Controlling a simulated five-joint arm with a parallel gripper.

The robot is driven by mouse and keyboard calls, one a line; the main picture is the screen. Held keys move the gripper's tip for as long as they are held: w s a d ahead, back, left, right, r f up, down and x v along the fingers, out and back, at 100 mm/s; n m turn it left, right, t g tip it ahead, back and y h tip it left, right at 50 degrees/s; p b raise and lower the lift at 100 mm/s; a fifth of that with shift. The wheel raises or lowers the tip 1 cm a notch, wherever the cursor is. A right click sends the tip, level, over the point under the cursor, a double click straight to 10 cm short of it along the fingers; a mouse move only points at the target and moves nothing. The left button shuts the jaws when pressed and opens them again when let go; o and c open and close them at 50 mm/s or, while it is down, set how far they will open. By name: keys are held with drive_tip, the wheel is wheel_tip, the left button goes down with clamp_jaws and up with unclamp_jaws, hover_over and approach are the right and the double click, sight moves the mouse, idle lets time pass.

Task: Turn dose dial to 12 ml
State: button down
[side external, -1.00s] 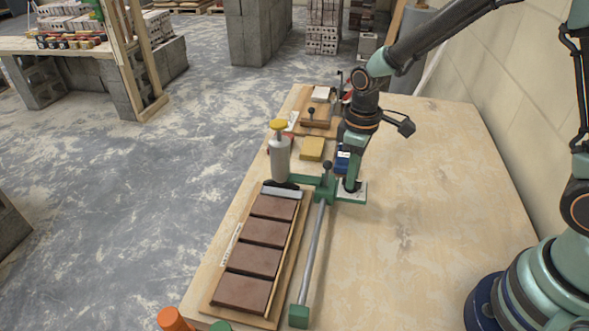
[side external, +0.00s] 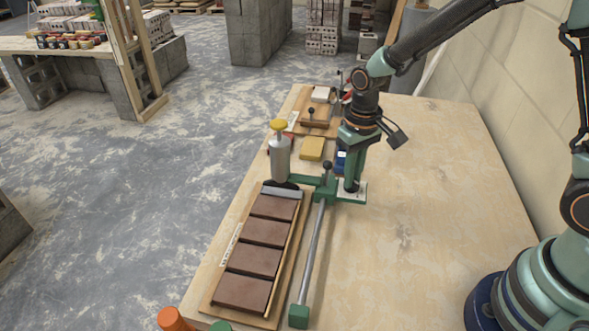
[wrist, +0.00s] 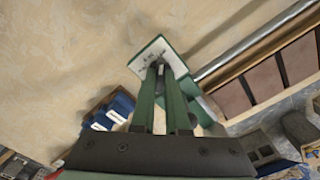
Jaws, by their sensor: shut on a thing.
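The dose dial has a pale scale plate (side external: 357,197) at the right end of the green carriage (side external: 310,181). It also shows in the wrist view as a white plate (wrist: 150,54) with small dark marks. The marks are too small to read, so the setting cannot be told. My gripper (side external: 352,187) points down over the plate, its fingers shut on the dial's knob, which they mostly hide. In the wrist view the fingertips (wrist: 160,70) meet at the plate. A grey cylinder with a yellow cap (side external: 280,152) stands on the carriage's left end.
A black-knobbed lever (side external: 327,166) stands close left of my gripper. A steel rail (side external: 314,250) runs forward beside a board of brown bricks (side external: 254,260). Behind are a yellow sponge (side external: 312,148) and blue blocks (wrist: 110,110). The table's right side (side external: 430,200) is clear.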

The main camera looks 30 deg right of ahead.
drive_tip(key=shift+r, duration=0.1)
drive_tip(key=c, duration=0.9)
unclamp_jaws()
wheel_tip(320, 180, up, 12)
drive_tip(key=shift+s+d+r+t, duration=0.95)
drive_tip(key=shift+s+d, duration=0.1)
drive_tip(key=shift+s, duration=0.55)
drive_tip(key=shift+s+d+r+t, duration=0.9)
drive_tip(key=shift+s+d, duration=0.15)
drive_tip(key=shift+s, duration=0.55)
drive_tip(key=shift+s+d+r+t, duration=0.95)
drive_tip(key=shift+s+d, duration=0.1)
drive_tip(key=shift+s, duration=0.55)
